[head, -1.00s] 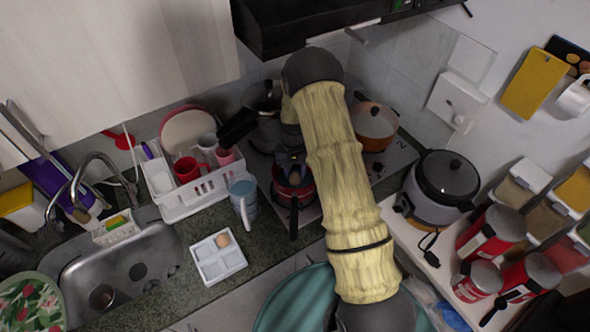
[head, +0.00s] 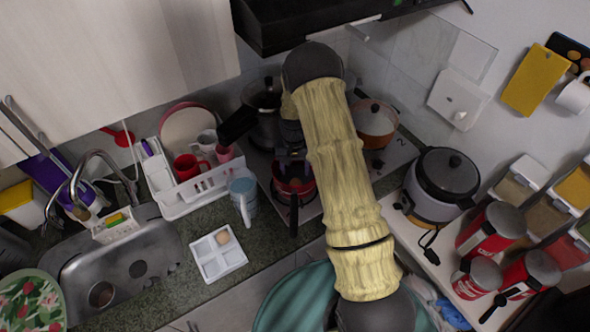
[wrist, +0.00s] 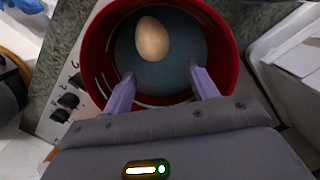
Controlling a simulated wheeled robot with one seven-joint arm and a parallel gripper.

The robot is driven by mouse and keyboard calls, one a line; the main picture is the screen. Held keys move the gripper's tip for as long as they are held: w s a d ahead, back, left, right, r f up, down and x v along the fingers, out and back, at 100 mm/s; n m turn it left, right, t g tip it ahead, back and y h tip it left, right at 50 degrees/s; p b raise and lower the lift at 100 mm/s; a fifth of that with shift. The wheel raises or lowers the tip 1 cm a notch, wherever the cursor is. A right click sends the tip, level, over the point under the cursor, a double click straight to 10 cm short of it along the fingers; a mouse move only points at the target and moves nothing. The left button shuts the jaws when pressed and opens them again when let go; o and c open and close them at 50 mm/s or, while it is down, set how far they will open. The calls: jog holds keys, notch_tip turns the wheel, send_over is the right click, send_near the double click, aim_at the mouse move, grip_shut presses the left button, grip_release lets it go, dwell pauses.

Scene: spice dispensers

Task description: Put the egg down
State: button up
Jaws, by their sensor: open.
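A brown egg (wrist: 152,40) lies inside a red pot (wrist: 226,45) with a grey-blue inside, in the wrist view. My gripper (wrist: 161,72) is open over the pot, its two purple fingers apart and reaching in past the near rim. The egg is beyond the fingertips, not between them.
Another egg (head: 223,237) sits in a white divided tray (head: 207,262) on the counter. A blue cup (head: 243,188) and a dish rack (head: 190,200) stand left of the pot. An orange pan (head: 374,120) and a dark pot (head: 262,95) are behind.

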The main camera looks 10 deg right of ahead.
notch_tip(320, 180, up, 7)
jog(key=b, duration=0.2)
jog(key=shift+w+f, duration=0.15)
jog(key=shift+w, duration=0.15)
jog(key=s+r+n+t, duration=0.1)
jog(key=s+r+t, duration=0.1)
jog(key=s+r, duration=0.4)
jog(key=s+r+n+t, duration=0.1)
jog(key=s+r, duration=0.6)
jog(key=s, duration=0.9)
jog(key=shift+s+r+n+t, duration=0.15)
jog(key=shift+n+t, duration=0.25)
jog(key=shift+n, duration=0.1)
jog(key=shift+a, duration=0.1)
